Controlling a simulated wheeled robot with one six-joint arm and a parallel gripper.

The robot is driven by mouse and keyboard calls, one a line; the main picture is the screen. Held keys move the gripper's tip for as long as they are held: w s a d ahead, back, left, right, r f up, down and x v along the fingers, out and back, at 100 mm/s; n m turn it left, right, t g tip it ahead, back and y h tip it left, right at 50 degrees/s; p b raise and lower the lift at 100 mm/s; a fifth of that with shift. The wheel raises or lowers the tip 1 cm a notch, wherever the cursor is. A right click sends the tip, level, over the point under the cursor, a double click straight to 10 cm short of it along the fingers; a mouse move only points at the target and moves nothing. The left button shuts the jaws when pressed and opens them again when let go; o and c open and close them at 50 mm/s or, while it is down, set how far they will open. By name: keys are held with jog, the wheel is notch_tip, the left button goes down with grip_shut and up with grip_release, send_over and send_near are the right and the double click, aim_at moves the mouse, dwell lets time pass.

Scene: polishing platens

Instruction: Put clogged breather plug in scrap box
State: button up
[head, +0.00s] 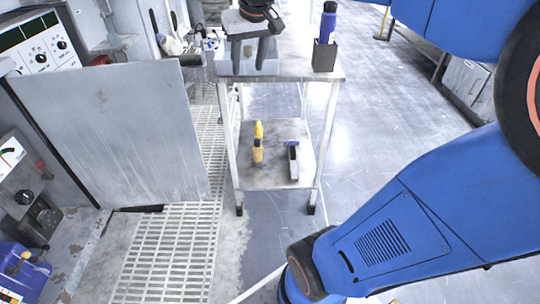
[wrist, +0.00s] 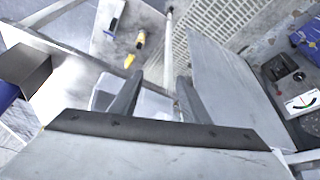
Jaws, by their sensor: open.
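My gripper (head: 249,68) is at the top of the head view, pointing down over a pale grey-blue box (head: 221,66) on the metal table. Its two fingers stand apart with nothing visible between them. In the wrist view, the open fingers (wrist: 160,77) frame part of the pale box (wrist: 150,104). I cannot tell whether this is the scrap box, and its inside is mostly hidden by my gripper. I cannot make out the clogged breather plug in either view.
A dark holder (head: 325,57) with a blue bottle (head: 327,24) stands at the table's right end. The lower shelf (head: 270,180) holds a yellow tool (head: 258,143) and a dark tool (head: 293,160). A grey panel (head: 115,130) stands left of the table.

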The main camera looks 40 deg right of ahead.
jog(key=s+a+f+n, duration=0.1)
jog(key=s+a+f, duration=0.2)
jog(key=s+f, duration=0.5)
jog(key=s+a+f+n, duration=0.1)
jog(key=s+a+f, duration=0.3)
jog(key=s+f, duration=0.4)
jog(key=s, duration=0.4)
jog(key=shift+y, duration=0.4)
jog(key=shift+a+r, duration=0.1)
